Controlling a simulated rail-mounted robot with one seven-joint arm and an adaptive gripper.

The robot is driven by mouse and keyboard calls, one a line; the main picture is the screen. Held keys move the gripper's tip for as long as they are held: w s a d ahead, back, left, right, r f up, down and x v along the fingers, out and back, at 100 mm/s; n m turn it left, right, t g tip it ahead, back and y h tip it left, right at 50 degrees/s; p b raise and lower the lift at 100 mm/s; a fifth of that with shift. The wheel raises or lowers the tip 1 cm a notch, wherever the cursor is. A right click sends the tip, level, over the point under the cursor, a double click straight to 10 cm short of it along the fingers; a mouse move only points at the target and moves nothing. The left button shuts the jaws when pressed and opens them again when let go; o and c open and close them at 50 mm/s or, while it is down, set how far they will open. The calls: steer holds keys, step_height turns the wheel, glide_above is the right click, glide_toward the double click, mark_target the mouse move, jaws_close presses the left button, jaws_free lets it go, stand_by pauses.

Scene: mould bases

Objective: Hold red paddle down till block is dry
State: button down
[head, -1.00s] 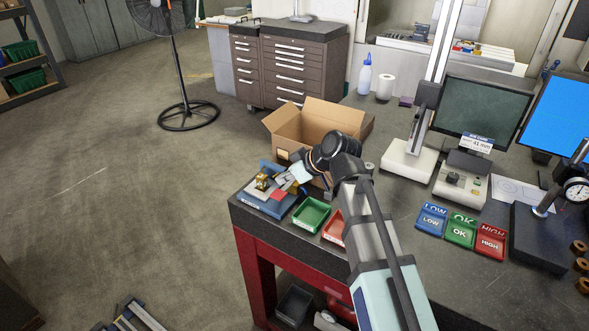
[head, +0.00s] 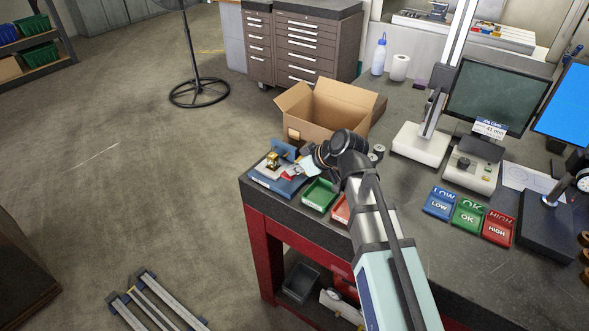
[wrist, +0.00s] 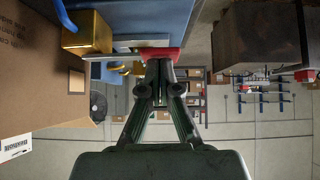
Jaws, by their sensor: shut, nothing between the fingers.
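The red paddle (wrist: 150,53) shows in the wrist view, right at the tips of my gripper (wrist: 160,63). My gripper is shut and empty, with its tips at the paddle's edge; I cannot tell how far the paddle is pressed. The paddle sits on a blue fixture (head: 265,182) at the bench's front left corner. A brass-coloured block (wrist: 87,33) sits on the fixture, left of the paddle in the wrist view, with a blue curved piece beside it. In the head view my gripper (head: 306,169) partly covers the fixture.
An open cardboard box (head: 322,106) stands close behind the fixture. A green tray (head: 320,195) and a red tray (head: 341,208) lie to its right, the red one partly hidden by my arm. LOW, OK and HIGH trays (head: 467,216) lie further right.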

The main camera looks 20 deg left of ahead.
steer(key=shift+s+a+f+n+t+h+b, duration=0.15)
steer(key=shift+f+t+b, duration=0.35)
steer(key=shift+b, duration=0.75)
steer(key=shift+s+d+f+n+t+h+b, duration=0.15)
steer(key=shift+f+n+t+b, duration=0.15)
steer(key=shift+f+b, duration=0.65)
steer(key=shift+a+r+b, duration=0.1)
steer(key=shift+r+b, duration=0.1)
steer(key=shift+b, duration=0.2)
steer(key=shift+s, duration=0.1)
steer(key=a+r+v, duration=0.2)
steer(key=v, duration=1.1)
steer(key=shift+a, duration=0.1)
